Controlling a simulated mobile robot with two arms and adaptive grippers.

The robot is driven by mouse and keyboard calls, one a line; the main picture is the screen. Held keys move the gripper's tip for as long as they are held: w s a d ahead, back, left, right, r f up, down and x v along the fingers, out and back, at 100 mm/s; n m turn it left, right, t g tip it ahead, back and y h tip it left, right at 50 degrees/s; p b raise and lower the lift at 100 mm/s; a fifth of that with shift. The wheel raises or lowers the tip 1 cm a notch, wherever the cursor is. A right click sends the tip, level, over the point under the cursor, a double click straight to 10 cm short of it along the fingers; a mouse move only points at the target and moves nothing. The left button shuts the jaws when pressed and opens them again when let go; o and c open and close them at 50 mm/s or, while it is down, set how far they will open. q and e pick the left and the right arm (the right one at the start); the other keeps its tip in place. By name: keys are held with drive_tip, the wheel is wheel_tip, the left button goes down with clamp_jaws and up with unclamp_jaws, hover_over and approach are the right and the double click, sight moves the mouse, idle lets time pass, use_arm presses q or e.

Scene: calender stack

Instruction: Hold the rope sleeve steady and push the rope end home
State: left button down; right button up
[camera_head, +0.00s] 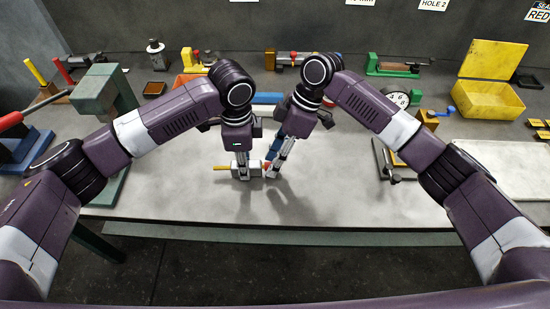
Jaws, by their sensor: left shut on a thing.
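A small pale sleeve-like block (254,169) is at the middle of the workbench, towards its front edge. A yellow rod-like piece, perhaps rope (221,168), sticks out to its left. My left gripper (241,174) points down and is shut on the block, hiding much of it. My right gripper (271,173) points down close to the block's right end. A small orange-red piece (266,166) shows beside the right fingertips. It is too small to tell whether the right fingers hold it or whether it touches the block.
A green press-like stand (100,95) is at the left. A yellow open box (488,98) is at the back right. A white dial (396,99) stands behind my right arm. Several small tools line the back. The bench front (330,215) is clear.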

drive_tip(key=shift+d, duration=0.1)
use_arm(q)
drive_tip(key=shift+a, duration=0.1)
use_arm(e)
drive_tip(key=v, duration=1.2)
use_arm(q)
drive_tip(key=c, duration=1.6)
unclamp_jaws()
drive_tip(key=shift+r, duration=0.1)
